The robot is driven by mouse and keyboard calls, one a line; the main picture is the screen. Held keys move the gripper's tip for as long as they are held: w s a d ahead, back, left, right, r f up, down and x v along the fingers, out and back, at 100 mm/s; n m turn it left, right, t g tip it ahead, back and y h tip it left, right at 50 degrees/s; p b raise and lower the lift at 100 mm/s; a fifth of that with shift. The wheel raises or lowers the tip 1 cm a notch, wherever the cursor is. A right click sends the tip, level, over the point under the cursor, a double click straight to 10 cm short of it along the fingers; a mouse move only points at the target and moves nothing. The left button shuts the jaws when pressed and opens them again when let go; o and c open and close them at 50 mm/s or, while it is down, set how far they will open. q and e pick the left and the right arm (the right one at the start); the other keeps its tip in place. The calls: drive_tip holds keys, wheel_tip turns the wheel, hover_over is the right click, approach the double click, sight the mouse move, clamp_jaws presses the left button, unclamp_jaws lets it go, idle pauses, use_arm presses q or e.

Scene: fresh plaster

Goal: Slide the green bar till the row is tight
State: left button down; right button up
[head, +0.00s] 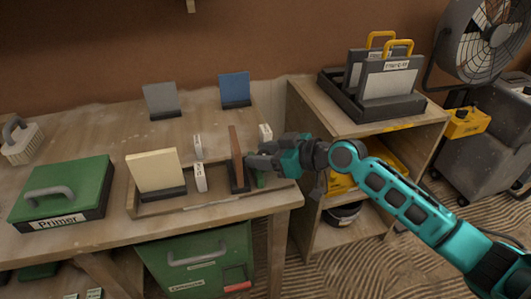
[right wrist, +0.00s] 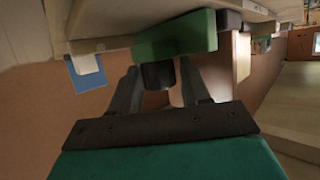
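The green bar (head: 260,180) stands at the right end of a wooden tray (head: 205,203), mostly hidden behind my right gripper in the head view. In the right wrist view the green bar (right wrist: 175,36) lies across the fingertips. My right gripper (head: 252,162) has its fingers on both sides of a dark knob (right wrist: 158,75) on the bar and appears closed on it. Left of the bar in the tray stand a brown panel (head: 237,155) in a black foot, a small white-labelled piece (head: 200,178) and a cream block (head: 154,170) in a dark foot. Gaps show between them. My left gripper is out of view.
A green Primer case (head: 62,193) sits left of the tray. A grey panel (head: 161,98) and a blue panel (head: 235,88) stand behind. A shelf unit (head: 300,100) with a dark rack (head: 335,95) is on the right. Wood between the tray and back panels is mostly bare.

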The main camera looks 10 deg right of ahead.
drive_tip(key=shift+o, duration=0.9)
drive_tip(key=v, duration=1.3)
drive_tip(key=shift+c, duration=0.2)
